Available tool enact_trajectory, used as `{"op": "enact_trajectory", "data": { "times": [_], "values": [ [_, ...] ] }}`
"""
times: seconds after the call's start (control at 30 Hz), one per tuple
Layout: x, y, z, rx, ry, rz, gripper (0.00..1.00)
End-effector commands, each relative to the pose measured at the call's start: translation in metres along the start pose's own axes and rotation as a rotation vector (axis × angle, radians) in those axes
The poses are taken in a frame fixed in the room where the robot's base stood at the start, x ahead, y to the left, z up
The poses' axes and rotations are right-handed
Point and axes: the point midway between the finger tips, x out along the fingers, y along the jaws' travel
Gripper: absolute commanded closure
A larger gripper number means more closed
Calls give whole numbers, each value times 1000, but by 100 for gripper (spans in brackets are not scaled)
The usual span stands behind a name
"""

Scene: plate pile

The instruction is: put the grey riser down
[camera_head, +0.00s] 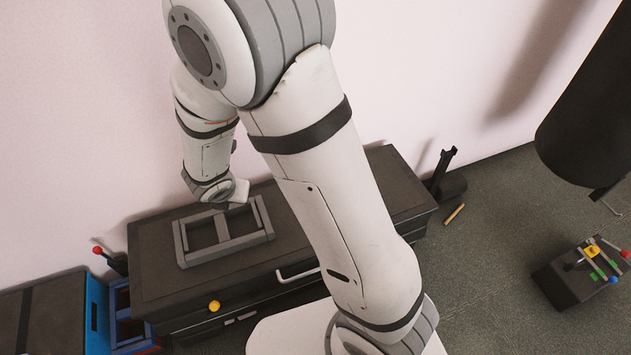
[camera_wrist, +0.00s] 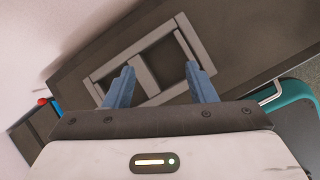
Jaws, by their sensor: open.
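The grey riser (camera_head: 184,244), a rectangular frame with a crossbar and two openings, lies flat on top of the dark chest (camera_head: 160,285). In the wrist view the riser (camera_wrist: 143,76) lies beyond my fingers. My gripper (camera_wrist: 160,80) is open, with its two blue-grey fingers spread apart and nothing held between them. The fingers overlap the riser's near side in that view; I cannot tell whether they touch it. In the head view my arm's end is just above the riser's far edge, and the fingers are hidden there.
A yellow knob (camera_head: 214,306) and a pale handle (camera_head: 297,275) are at the chest's front. A blue crate (camera_head: 96,315) stands at the left. A black box (camera_head: 567,285) with coloured parts is on the floor at right. The chest top right of the riser is partly hidden by my arm.

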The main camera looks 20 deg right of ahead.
Motion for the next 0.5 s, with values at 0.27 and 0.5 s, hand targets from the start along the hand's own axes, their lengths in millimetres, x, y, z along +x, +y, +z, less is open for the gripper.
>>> {"op": "enact_trajectory", "data": {
  "times": [0.27, 0.5],
  "values": [
    [-98, -136, 79, 1262, -161, -213, 49],
    [-172, -202, 46, 2209, -121, -391, 49]
  ]
}}
